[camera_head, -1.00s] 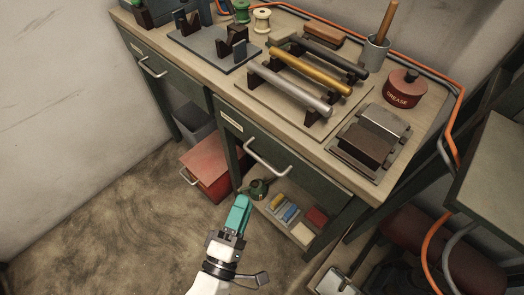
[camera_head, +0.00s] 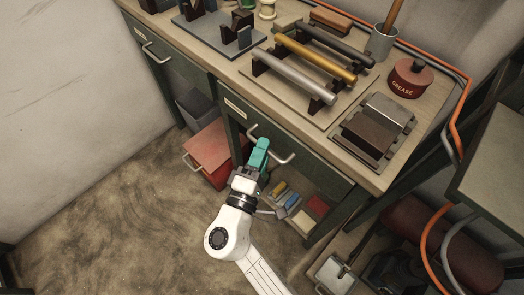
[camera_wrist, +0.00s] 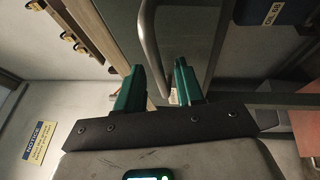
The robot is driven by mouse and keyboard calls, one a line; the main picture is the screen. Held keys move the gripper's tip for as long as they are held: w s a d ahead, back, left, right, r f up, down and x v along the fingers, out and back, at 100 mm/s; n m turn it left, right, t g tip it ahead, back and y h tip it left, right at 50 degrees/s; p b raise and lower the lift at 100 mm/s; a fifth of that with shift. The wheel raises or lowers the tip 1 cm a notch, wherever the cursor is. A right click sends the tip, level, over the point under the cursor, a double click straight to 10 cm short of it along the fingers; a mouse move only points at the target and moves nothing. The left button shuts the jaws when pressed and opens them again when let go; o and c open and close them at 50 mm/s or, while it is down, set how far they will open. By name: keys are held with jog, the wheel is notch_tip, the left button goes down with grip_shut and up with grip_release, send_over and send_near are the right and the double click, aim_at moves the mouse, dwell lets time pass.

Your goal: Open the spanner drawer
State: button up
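The workbench has two dark green drawers, both shut, with small labels I cannot read. Which is the spanner drawer I cannot confirm. My gripper (camera_head: 262,145) is at the right drawer (camera_head: 310,150), its teal fingertips overlapping the middle of that drawer's curved metal handle (camera_head: 285,159). In the wrist view my gripper (camera_wrist: 160,78) is open, fingers apart, and the handle (camera_wrist: 150,40) runs between the fingertips in the picture. Whether a finger touches the bar I cannot tell. The left drawer (camera_head: 180,65) has its own handle (camera_head: 155,55).
Below the right drawer is an open shelf with coloured boxes (camera_head: 291,200). A red toolbox (camera_head: 208,153) stands on the floor to the left. Metal bars on stands and a grease tin (camera_head: 410,78) sit on the bench top (camera_head: 240,75). Floor at left is clear.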

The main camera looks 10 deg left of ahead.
grip_shut()
dwell(0.6)
